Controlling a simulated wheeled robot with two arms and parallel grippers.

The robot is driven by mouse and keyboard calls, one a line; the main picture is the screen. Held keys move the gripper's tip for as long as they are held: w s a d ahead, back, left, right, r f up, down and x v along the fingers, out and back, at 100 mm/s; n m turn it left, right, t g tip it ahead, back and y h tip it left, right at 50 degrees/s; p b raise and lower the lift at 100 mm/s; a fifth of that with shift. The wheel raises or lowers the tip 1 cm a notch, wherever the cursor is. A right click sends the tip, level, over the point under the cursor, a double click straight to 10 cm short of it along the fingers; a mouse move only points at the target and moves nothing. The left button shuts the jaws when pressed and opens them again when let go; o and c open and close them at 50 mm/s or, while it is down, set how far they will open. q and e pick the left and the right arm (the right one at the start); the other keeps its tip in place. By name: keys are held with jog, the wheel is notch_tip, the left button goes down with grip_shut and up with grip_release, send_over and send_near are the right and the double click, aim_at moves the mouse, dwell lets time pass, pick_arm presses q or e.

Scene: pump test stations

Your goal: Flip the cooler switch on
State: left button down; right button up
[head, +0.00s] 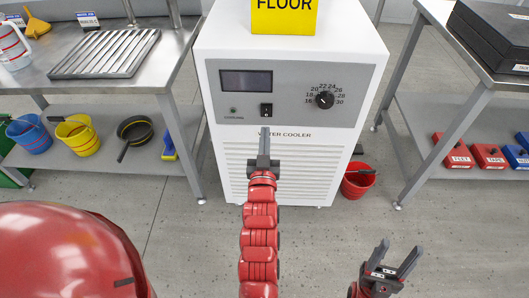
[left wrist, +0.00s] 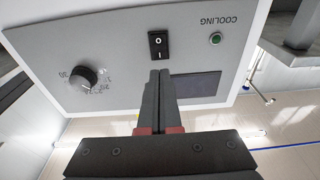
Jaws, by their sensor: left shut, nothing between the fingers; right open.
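The white water cooler (head: 288,150) stands in the middle of the head view with a grey control panel (head: 345,75). Its black rocker switch (head: 266,110) sits low on the panel; in the left wrist view the switch (left wrist: 158,45) shows white O and I marks, upside down. My left gripper (head: 265,132) is shut and empty, its tips just below the switch in the head view. In the left wrist view the tips (left wrist: 160,72) look close to the switch; contact cannot be told. My right gripper (head: 399,249) is open and empty, low at the right.
The panel also has a dark display (head: 246,82), a round dial (head: 324,99) and a small dark-green lamp (left wrist: 215,38). A yellow sign (head: 284,15) stands on top. Metal benches flank the cooler. A red bucket (head: 357,182) stands on the floor at its right.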

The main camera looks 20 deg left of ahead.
aim_at(266, 109)
pick_arm(q)
jog(key=b+x, duration=0.1)
jog(key=x, duration=0.5)
jog(key=shift+w, duration=0.15)
jog(key=shift+w+a+r, duration=0.1)
jog(key=shift+w+a, duration=0.05)
jog(key=shift+w, duration=0.05)
jog(key=shift+w+r, duration=0.1)
jog(key=shift+r, duration=0.15)
jog(key=shift+f, duration=0.2)
